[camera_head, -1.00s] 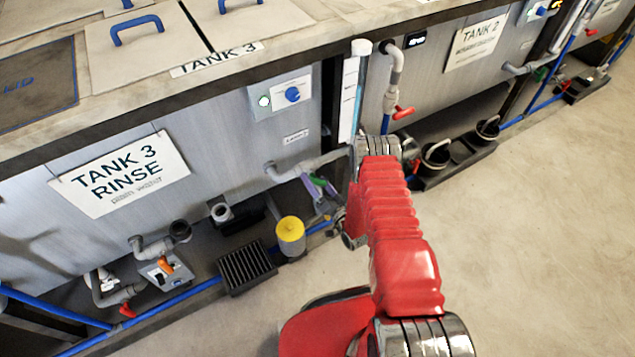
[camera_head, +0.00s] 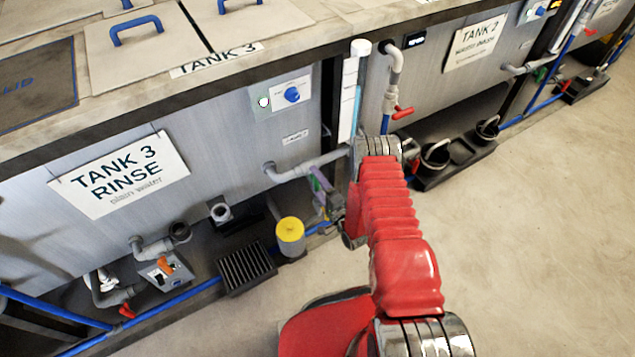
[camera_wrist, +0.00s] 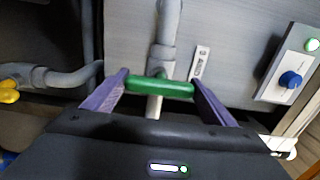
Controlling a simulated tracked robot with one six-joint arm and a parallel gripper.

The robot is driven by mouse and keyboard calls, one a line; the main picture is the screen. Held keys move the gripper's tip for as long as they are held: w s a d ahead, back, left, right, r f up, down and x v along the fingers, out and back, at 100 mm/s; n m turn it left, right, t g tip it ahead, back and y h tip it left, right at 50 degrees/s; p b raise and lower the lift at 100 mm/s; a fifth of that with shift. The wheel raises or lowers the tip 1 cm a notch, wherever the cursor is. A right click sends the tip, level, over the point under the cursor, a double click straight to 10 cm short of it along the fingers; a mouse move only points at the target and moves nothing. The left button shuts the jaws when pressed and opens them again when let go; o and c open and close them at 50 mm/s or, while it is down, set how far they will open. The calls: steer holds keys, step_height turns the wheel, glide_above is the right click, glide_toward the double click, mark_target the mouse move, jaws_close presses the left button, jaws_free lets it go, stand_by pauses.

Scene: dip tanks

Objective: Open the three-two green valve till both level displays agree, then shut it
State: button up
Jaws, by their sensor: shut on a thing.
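The green valve handle (camera_wrist: 160,87) lies across a grey vertical pipe in the wrist view, between the two purple fingers of my gripper (camera_wrist: 158,88). The fingers are shut on its two ends. In the head view my gripper (camera_head: 323,192) is low between the Tank 3 and Tank 2 fronts, at the end of a grey pipe, and the handle is mostly hidden by the fingers. A sight tube (camera_head: 350,100) with blue in it stands at the tank corner.
A red-handled valve (camera_head: 403,112) is right of the sight tube. A yellow-topped can (camera_head: 290,230) and a black grate (camera_head: 246,267) stand on the floor left of my gripper. Black pots (camera_head: 436,156) stand to the right. The floor at right is clear.

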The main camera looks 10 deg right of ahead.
steer(key=shift+d+f+m, duration=0.15)
steer(key=shift+m, duration=0.15)
steer(key=o, duration=0.7)
steer(key=shift+c, duration=0.2)
steer(key=o, duration=0.4)
steer(key=v, duration=1.3)
steer(key=shift+s, duration=0.4)
